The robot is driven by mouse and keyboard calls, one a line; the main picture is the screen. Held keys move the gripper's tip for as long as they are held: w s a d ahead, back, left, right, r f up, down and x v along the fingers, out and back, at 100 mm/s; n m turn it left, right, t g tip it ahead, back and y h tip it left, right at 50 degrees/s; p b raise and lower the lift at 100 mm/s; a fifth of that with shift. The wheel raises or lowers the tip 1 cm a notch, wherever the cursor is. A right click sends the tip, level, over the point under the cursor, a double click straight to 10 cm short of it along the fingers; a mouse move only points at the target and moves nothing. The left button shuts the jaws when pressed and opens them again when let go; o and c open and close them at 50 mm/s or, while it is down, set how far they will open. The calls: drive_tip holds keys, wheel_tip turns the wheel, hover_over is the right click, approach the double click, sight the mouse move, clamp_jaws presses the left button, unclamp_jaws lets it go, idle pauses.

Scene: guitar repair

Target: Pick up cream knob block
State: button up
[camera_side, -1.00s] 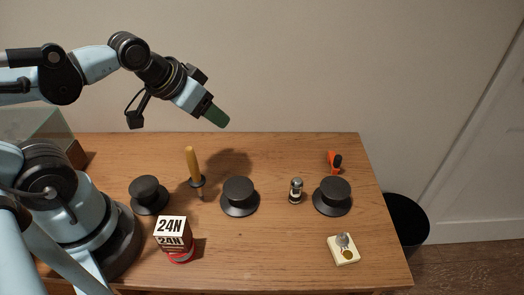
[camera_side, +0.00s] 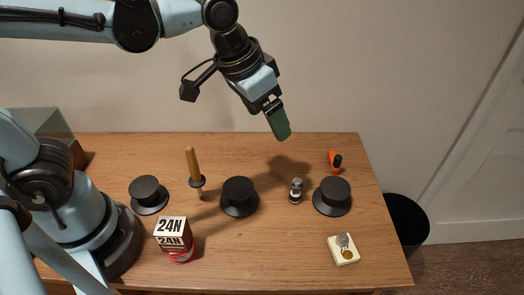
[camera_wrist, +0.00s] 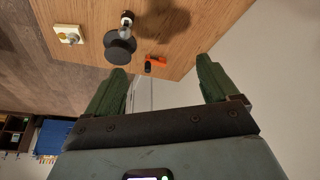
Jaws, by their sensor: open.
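The cream knob block (camera_side: 345,256) is a small cream block with a grey knob and a brass-coloured round part on top. It lies near the front right corner of the table. In the wrist view the cream knob block (camera_wrist: 62,35) shows at the upper left, outside the span of the fingers. My gripper (camera_side: 280,128) is high above the back of the table, well apart from the block and up to its left. In the wrist view my gripper (camera_wrist: 162,80) has its two green fingers wide apart with nothing between them.
Three black knob-shaped stands (camera_side: 332,196) stand in a row on the wooden table (camera_side: 270,262). A small jar (camera_side: 296,190), an orange tool (camera_side: 335,161), a yellow-handled tool (camera_side: 194,165) and a 24N box (camera_side: 173,234) stand around them. A black bin (camera_side: 407,222) is beyond the right edge.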

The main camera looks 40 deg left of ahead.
drive_tip(key=d+f+m+g, duration=0.2)
drive_tip(key=d+g, duration=0.1)
drive_tip(key=d, duration=1)
drive_tip(key=m+g+y, duration=0.1)
drive_tip(key=m, duration=0.1)
hover_over(341, 248)
wheel_tip(341, 248, down, 2)
drive_tip(key=f, duration=0.1)
wheel_tip(341, 248, down, 12)
drive_tip(key=shift+r, duration=0.25)
drive_tip(key=c, duration=1.1)
drive_tip(key=shift+c, duration=0.3)
drive_tip(key=shift+r, duration=0.2)
